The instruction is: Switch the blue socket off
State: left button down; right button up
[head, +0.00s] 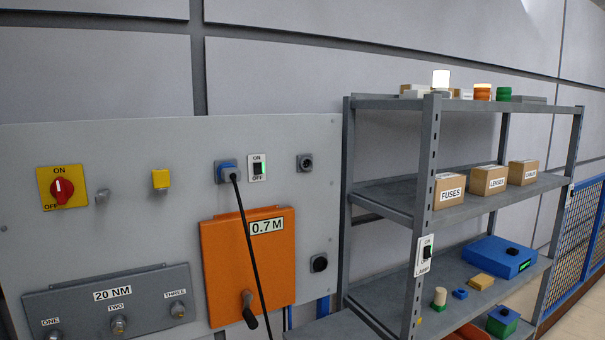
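Directly right of the socket is a small rocker switch (258,168) on a white plate, marked ON at the top and OFF at the bottom. The switch shows green; its exact tilt is too small to tell. Neither of my grippers is in view.
A red knob (62,188) on a yellow ON/OFF plate is at the panel's left. The orange box (222,272) marked 0.7 M has a dark handle (249,309). Another ON/OFF switch (426,254) is on the post of the grey shelf (380,198). Space before the socket looks clear except the cable.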

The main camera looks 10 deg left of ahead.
aim_at(257, 166)
jog(key=i+l, duration=0.15)
jog(key=l, duration=0.2)
jog(key=i+l+u, duration=0.1)
jog(key=l, duration=0.2)
jog(key=i+l, duration=0.15)
jog(key=l, duration=0.2)
jog(key=i+l, duration=0.15)
jog(key=l, duration=0.2)
jog(key=i+l+u, duration=0.1)
jog(key=l, duration=0.25)
